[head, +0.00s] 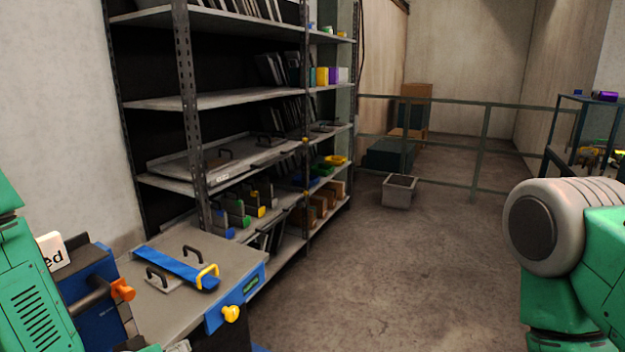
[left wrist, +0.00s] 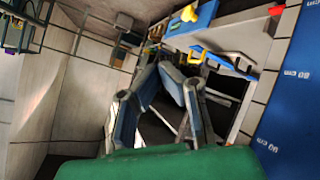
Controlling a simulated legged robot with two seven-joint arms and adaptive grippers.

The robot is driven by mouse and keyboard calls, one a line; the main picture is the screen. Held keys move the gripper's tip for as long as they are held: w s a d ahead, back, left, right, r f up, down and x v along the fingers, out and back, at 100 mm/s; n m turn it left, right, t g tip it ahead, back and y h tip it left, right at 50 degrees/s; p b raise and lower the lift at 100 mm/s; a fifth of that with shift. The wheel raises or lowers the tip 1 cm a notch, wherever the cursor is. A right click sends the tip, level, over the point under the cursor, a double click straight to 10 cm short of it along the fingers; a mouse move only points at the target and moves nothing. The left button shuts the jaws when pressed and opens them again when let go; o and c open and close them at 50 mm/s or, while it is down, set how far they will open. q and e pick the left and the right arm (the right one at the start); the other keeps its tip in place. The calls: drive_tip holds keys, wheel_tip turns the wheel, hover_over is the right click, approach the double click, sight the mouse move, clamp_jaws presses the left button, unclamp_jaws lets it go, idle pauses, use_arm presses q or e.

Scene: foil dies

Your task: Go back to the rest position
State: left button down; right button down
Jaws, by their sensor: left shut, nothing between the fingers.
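My left gripper (left wrist: 168,70) shows in the left wrist view with its blue-grey fingers drawn together and nothing between them. In the head view only a small grey part of it seems to show at the bottom edge, beside the grey-topped bench (head: 225,256). My right gripper is out of view; only a green and grey link of my right arm fills the right side of the head view. On the bench lies a blue bar (head: 175,266) with a yellow handle (head: 207,276) at its near end. Dark handles stand beside it.
A blue box (head: 90,290) with an orange knob (head: 122,290) stands left of the bench. A yellow knob (head: 231,313) sticks out of the bench's blue front. A metal shelf rack (head: 186,110) rises behind.

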use_arm(q)
drive_tip(key=s+a+f+m+g+y+b, duration=0.1)
drive_tip(key=s+f+g, duration=0.4)
drive_tip(key=s+f, duration=0.6)
drive_tip(key=s+a+f+m+g+y+b, duration=0.2)
drive_tip(key=s+a+f+m+g+b, duration=0.1)
drive_tip(key=s+f, duration=0.9)
drive_tip(key=s+g+b, duration=0.1)
drive_tip(key=s+g, duration=0.1)
drive_tip(key=s, duration=0.3)
drive_tip(key=shift+f+g, duration=0.15)
drive_tip(key=shift+g, duration=0.25)
drive_tip(key=shift+s+a, duration=0.1)
drive_tip(key=shift+a, duration=0.15)
drive_tip(key=shift+a+f, duration=0.15)
drive_tip(key=shift+d, duration=0.25)
drive_tip(key=shift+a, duration=0.15)
